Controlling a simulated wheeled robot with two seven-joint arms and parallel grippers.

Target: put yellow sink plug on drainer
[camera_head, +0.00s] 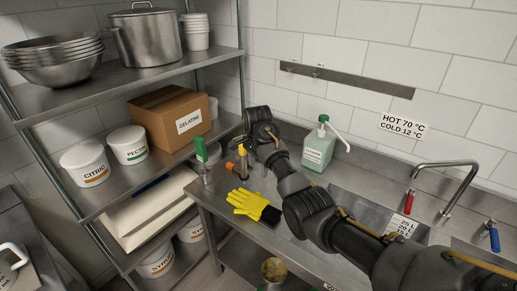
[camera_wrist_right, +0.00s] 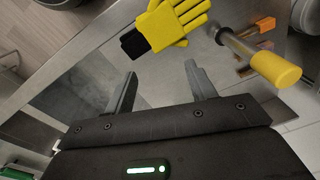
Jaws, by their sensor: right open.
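The yellow sink plug (camera_wrist_right: 272,68), a pale tube with a thick yellow end, shows right of my fingers in the right wrist view. In the head view its yellow part (camera_head: 242,151) stands at the back left of the steel bench, beside my right gripper (camera_head: 238,143). In the wrist view my right gripper (camera_wrist_right: 160,87) is open, with nothing between its fingers. The plug is apart from them. I cannot clearly pick out the drainer; my right arm covers part of the bench and sink (camera_head: 365,207). My left gripper is not in view.
Green-topped (camera_head: 201,150) and orange (camera_head: 230,167) items stand near the plug. Yellow gloves with a black cuff (camera_head: 250,204) lie on the bench. A soap bottle (camera_head: 319,147) stands behind my arm. The shelf rack (camera_head: 160,165) is close on the left.

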